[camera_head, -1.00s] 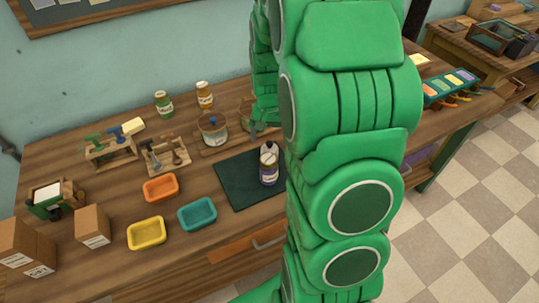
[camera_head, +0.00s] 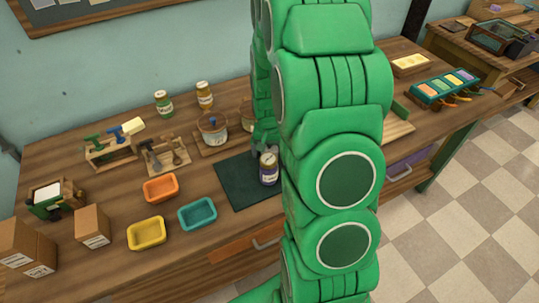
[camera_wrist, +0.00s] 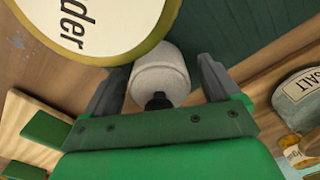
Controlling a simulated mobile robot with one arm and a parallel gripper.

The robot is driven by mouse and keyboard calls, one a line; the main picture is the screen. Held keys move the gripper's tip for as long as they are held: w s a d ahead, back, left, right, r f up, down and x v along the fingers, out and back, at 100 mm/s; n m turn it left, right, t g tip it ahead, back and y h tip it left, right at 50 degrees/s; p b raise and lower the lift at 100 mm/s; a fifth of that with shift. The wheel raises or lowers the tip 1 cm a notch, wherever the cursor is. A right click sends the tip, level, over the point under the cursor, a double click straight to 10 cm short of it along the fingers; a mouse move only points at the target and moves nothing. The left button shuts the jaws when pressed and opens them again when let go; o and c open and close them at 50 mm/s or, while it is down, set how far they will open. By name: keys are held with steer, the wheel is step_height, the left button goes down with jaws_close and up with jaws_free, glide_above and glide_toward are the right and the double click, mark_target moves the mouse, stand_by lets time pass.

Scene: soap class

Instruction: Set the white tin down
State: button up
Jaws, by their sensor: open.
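In the wrist view my gripper (camera_wrist: 163,66) is open, with one grey finger on each side of a white round tin (camera_wrist: 165,76) with a black knob. I cannot tell whether a finger touches it. Its base is hidden. In the head view a purple-labelled jar (camera_head: 269,172) stands upright on a dark green mat (camera_head: 235,182). My arm hides most of my gripper there, and I cannot make out the white tin.
Orange (camera_head: 161,187), yellow (camera_head: 146,233) and teal (camera_head: 197,214) trays lie left of the mat on the wooden bench. A pot (camera_head: 213,128) stands behind it. A salt-labelled container (camera_wrist: 300,95) is at the right of the wrist view. Bare wood shows between the trays and boxes.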

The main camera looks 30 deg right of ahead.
steer(key=shift+f, duration=0.1)
steer(key=shift+c, duration=0.3)
steer(key=c, duration=1.3)
